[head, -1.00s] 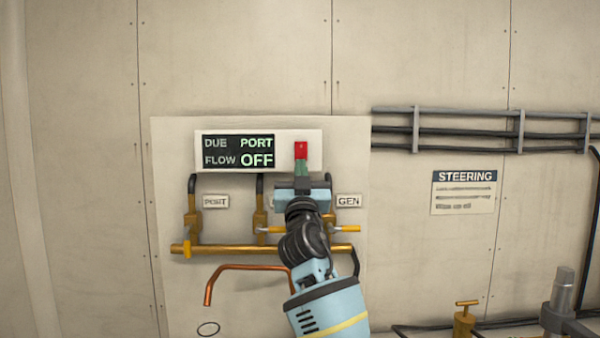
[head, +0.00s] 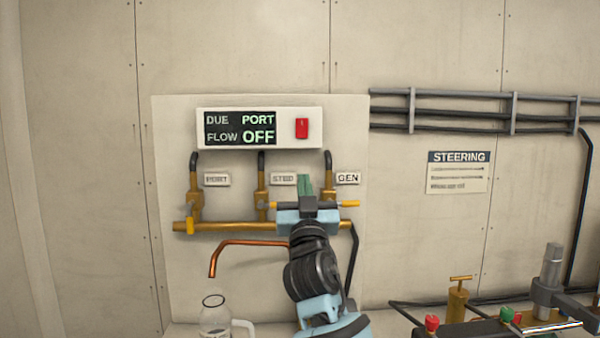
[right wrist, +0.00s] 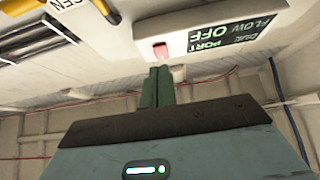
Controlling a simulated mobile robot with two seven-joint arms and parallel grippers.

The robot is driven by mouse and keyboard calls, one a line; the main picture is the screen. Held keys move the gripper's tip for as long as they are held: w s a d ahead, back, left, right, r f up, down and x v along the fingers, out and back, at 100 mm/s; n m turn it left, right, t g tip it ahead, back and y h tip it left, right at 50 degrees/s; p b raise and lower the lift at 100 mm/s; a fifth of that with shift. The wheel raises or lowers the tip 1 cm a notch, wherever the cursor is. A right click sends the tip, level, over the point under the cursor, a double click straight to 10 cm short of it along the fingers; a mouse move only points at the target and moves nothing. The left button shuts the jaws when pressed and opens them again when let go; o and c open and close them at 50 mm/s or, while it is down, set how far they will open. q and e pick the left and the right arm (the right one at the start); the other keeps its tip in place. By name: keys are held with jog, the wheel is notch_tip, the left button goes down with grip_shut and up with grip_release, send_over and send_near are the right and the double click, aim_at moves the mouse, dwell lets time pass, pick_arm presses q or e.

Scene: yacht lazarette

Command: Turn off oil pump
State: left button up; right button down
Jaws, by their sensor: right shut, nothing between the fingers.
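The oil pump panel is a white box (head: 313,140) on a pale board. Its dark display (head: 240,128) reads DUE PORT and FLOW OFF. A red rocker switch (head: 302,128) sits at the box's right end; it also shows in the right wrist view (right wrist: 161,50). My right gripper (head: 304,182) is shut and empty, below the switch and apart from it, in front of the pipework between the STBD and GEN labels. Its green fingers (right wrist: 157,88) point toward the panel in the right wrist view. My left gripper is not in view.
Brass valves with yellow handles (head: 349,204) and a brass manifold (head: 235,226) lie around my right gripper. A copper spout (head: 245,242) hangs above a clear jug (head: 214,318). At lower right stand red and green knobs (head: 507,314) and a brass T-handle fitting (head: 457,297).

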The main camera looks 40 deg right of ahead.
jog(key=shift+v, duration=1.1)
jog(key=shift+w+f, duration=0.1)
jog(key=shift+f, duration=0.05)
